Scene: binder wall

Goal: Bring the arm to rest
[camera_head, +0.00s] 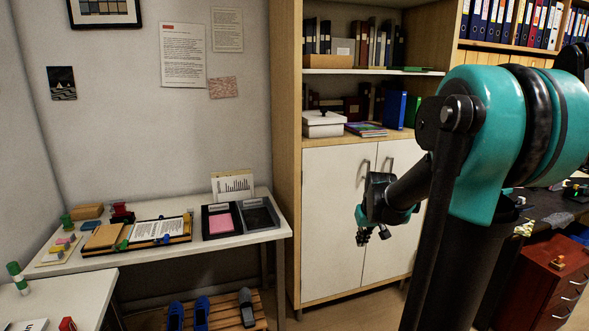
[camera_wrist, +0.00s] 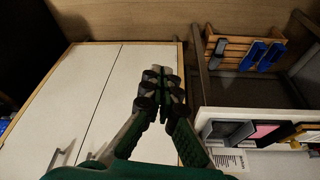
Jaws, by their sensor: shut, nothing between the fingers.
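My gripper (camera_head: 372,237) hangs at the end of my teal and black arm, in front of the white cabinet doors (camera_head: 335,215). It is shut and empty, with its fingertips pointing down. In the wrist view my gripper (camera_wrist: 162,75) shows its fingers together, with the cabinet doors (camera_wrist: 100,95) behind it. Nothing touches the fingers. My upper arm covers part of the shelving at the right.
A white table (camera_head: 170,257) with trays and papers stands left of the cabinet. A slatted wooden rack (camera_head: 262,300) with blue slippers sits below it. A red drawer unit (camera_head: 545,290) stands at the right. Shelves above the doors hold binders (camera_head: 395,108).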

